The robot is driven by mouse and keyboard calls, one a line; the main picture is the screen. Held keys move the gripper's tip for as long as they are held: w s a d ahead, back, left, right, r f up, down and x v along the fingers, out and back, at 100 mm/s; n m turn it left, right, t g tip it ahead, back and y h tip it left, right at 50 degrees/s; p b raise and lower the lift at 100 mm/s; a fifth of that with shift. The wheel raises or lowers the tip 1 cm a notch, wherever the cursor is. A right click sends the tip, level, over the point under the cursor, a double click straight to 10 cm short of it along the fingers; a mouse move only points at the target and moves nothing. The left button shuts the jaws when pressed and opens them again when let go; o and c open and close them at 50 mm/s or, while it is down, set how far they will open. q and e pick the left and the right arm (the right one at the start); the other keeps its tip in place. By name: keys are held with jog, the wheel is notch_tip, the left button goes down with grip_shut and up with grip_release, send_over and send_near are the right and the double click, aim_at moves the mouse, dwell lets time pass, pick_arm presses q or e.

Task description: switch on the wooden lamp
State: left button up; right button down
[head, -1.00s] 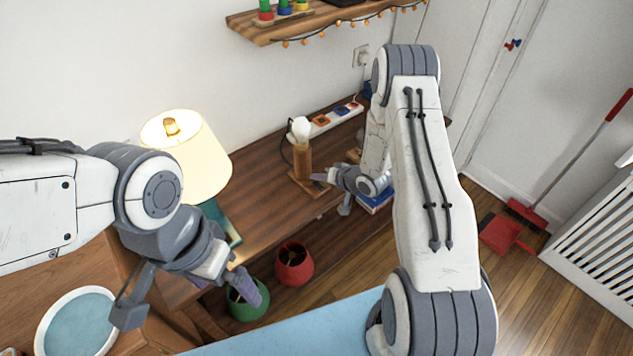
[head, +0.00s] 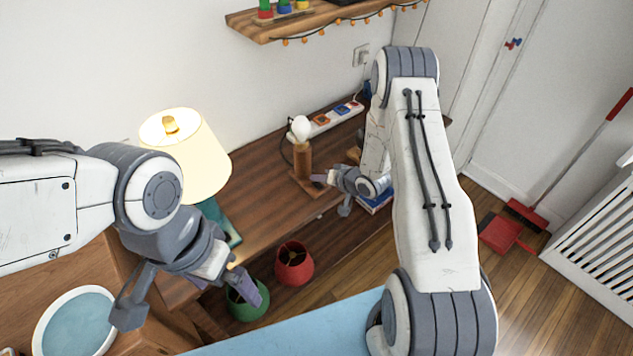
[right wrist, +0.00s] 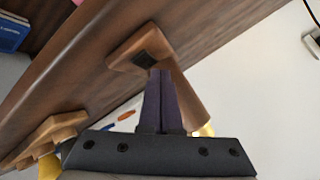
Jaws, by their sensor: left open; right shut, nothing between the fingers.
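The wooden lamp (head: 302,160) stands on the brown desk, with a square base, a wooden post and a bare white bulb (head: 300,129) with no clear glow. In the right wrist view, its base (right wrist: 124,52) carries a black switch (right wrist: 145,58). My right gripper (head: 320,179) is shut and empty, at the base's right side. In the right wrist view its closed fingertips (right wrist: 158,72) are at the switch; I cannot tell if they press it. My left gripper (head: 188,298) is open and empty at lower left, away from the wooden lamp.
A lit lamp with a cream shade (head: 202,158) and teal base stands left on the desk (head: 262,160). A power strip (head: 336,118) lies behind the wooden lamp. Red (head: 294,266) and green (head: 246,304) pots are below the desk edge. A blue book (head: 376,204) lies beside my right gripper.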

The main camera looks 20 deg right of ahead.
aim_at(320, 188)
jog(key=shift+f, duration=0.3)
dwell(0.5)
jog(key=shift+r, duration=0.1)
jog(key=shift+r+p, duration=0.45)
jog(key=shift+r, duration=0.2)
jog(key=shift+r, duration=0.15)
jog(key=r+p, duration=0.4)
jog(key=shift+s+d+r, duration=0.15)
jog(key=shift+s+r, duration=0.2)
jog(key=shift+r, duration=0.05)
jog(key=shift+f, duration=0.1)
dwell(0.3)
